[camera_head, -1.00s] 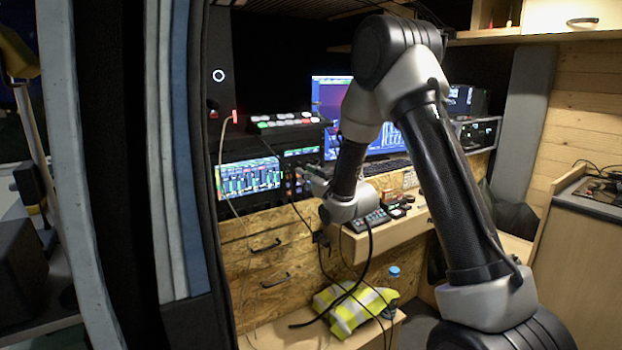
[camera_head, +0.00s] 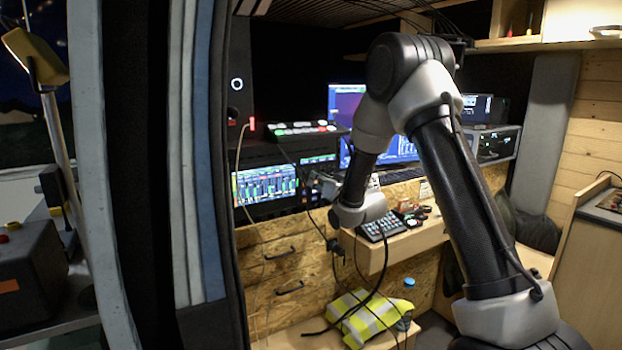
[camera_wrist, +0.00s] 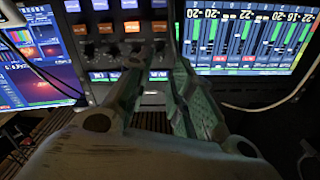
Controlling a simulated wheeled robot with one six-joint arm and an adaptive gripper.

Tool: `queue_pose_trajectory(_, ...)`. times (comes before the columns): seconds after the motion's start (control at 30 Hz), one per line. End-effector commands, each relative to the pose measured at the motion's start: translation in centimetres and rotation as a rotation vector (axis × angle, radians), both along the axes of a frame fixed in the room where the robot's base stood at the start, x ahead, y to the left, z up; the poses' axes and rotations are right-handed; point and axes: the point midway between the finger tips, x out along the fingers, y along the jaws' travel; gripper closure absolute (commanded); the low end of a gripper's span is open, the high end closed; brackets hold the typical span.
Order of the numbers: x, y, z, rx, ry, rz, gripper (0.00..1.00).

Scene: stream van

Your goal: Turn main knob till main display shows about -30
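A bright audio meter display (camera_head: 265,184) sits low in the equipment rack in the head view. It also shows at the top right of the wrist view (camera_wrist: 250,38), with its numbers upside down. Readings there look like -20 and -22; I cannot tell which one is the main display. A row of dark knobs (camera_wrist: 112,50) lies beside it under coloured buttons; I cannot tell which is the main knob. My gripper (camera_wrist: 157,68) is in front of this panel, its two fingers apart, with no knob clearly between them. In the head view the fingertips are small and unclear near the rack.
A switcher with lit buttons (camera_head: 300,129) stands on top of the rack. A keypad (camera_head: 382,229) lies on the wooden desk. Loose cables hang in front of the drawers. A yellow vest (camera_head: 365,318) lies below. A padded door edge (camera_head: 207,150) stands close on the left.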

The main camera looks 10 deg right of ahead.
Motion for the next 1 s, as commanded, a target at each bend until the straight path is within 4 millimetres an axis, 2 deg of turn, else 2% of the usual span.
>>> queue_pose_trajectory(0.2,3.6,1.2,-0.1,-0.002,-0.001,0.0,0.77)
queue_pose_trajectory(0.4,5.7,1.9,-0.1,-0.002,-0.001,0.0,0.77)
queue_pose_trajectory(0.7,6.1,2.0,0.0,-0.003,0.0,-0.001,0.77)
queue_pose_trajectory(0.73,6.1,2.0,0.0,-0.003,0.0,-0.001,0.79)
queue_pose_trajectory(0.83,6.1,2.0,0.0,-0.003,0.0,-0.001,0.97)
queue_pose_trajectory(0.87,6.1,2.0,0.0,-0.004,0.0,-0.001,1.0)
queue_pose_trajectory(1.0,6.1,2.0,0.0,-0.004,0.0,-0.001,1.0)
